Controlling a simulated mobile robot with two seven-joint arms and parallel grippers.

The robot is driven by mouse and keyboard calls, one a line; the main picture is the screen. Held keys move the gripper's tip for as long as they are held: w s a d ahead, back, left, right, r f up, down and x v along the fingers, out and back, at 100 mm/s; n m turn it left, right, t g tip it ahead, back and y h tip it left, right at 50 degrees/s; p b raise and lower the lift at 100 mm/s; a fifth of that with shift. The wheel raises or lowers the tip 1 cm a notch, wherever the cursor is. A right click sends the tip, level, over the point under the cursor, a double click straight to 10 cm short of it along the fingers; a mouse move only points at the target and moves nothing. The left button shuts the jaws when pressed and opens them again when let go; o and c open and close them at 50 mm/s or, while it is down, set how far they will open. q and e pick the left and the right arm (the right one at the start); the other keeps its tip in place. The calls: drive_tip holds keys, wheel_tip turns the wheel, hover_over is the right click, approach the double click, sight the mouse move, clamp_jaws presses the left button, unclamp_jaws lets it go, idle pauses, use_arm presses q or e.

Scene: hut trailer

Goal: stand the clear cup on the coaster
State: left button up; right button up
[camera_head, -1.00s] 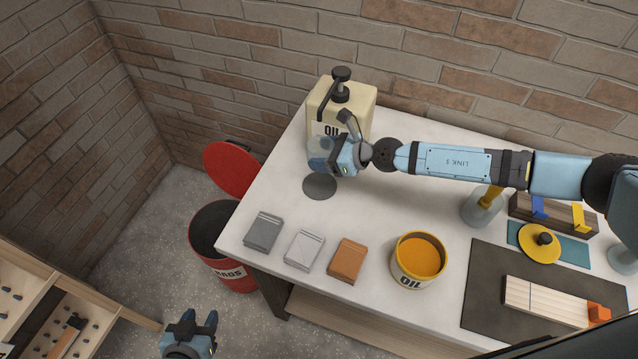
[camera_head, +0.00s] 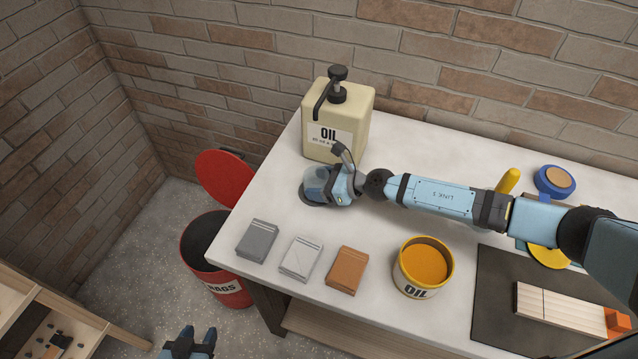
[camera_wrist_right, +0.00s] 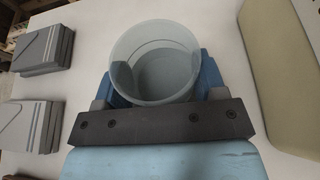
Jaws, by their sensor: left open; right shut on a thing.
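The clear cup (camera_head: 316,182) is bluish and see-through. My right gripper (camera_head: 334,186) is shut on it, and the cup looks upright above the coaster. The coaster (camera_head: 304,199) is a dark grey disc on the white table, mostly hidden by the cup, with a rim showing at the lower left. I cannot tell whether the cup's base touches it. In the right wrist view the cup (camera_wrist_right: 155,50) sits between blue fingers, its open mouth toward the camera. My left gripper (camera_head: 190,342) is open and empty at the bottom edge, off the table.
A cream oil jug (camera_head: 338,112) stands close behind the right gripper. Grey (camera_head: 257,241), white (camera_head: 301,259) and orange (camera_head: 346,271) stacks lie along the front edge. A yellow oil tin (camera_head: 422,268) stands to their right. A red bin (camera_head: 213,265) is beside the table.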

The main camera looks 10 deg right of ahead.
drive_tip(key=shift+f, duration=0.2)
drive_tip(key=o, duration=0.9)
drive_tip(key=shift+o, duration=0.2)
drive_tip(key=shift+r, duration=0.1)
drive_tip(key=shift+r, duration=0.25)
drive_tip(key=b+v, duration=0.1)
drive_tip(key=v, duration=1.1)
drive_tip(key=shift+f, duration=0.15)
